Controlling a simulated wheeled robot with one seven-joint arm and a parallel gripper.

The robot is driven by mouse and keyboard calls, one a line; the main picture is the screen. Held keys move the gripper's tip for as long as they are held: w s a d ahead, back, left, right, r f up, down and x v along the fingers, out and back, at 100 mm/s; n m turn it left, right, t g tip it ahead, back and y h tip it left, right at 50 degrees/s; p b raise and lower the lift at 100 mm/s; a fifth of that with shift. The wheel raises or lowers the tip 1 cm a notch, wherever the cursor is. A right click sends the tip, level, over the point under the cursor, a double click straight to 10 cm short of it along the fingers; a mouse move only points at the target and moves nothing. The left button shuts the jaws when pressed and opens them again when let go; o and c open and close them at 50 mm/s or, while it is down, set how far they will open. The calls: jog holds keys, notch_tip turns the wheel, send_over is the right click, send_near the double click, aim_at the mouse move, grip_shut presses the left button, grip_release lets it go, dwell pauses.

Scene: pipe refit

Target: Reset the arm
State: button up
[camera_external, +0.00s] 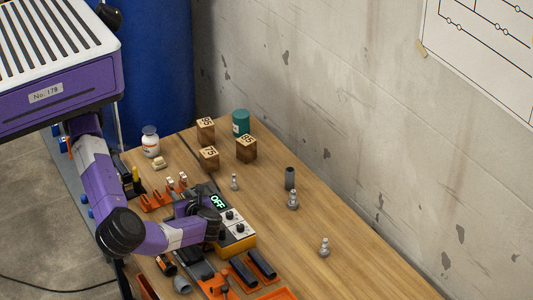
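My purple and white arm comes down from the upper left and bends at a black elbow joint. Its forearm reaches right to a dark wrist over the left part of the wooden table (355,265). The wrist is beside a yellow and grey control box (240,243) whose green display reads OFF. My gripper's fingers cannot be made out among the dark parts there, so I cannot see whether it is open or holds anything.
Wooden number blocks (246,150), a teal can (240,122) and a white jar (150,141) stand at the back. Orange holders (158,199) lie near my arm. The front right table is clear.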

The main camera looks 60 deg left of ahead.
jog(key=s+a+n+t+h+b, duration=0.4)
jog(key=s+n+t+h, duration=0.6)
jog(key=n, duration=1)
jog(key=t+h, duration=0.3)
jog(key=h, duration=0.1)
jog(key=shift+s+a, duration=0.2)
jog(key=shift+s, duration=0.1)
jog(key=shift+r, duration=0.1)
jog(key=shift+o, duration=0.9)
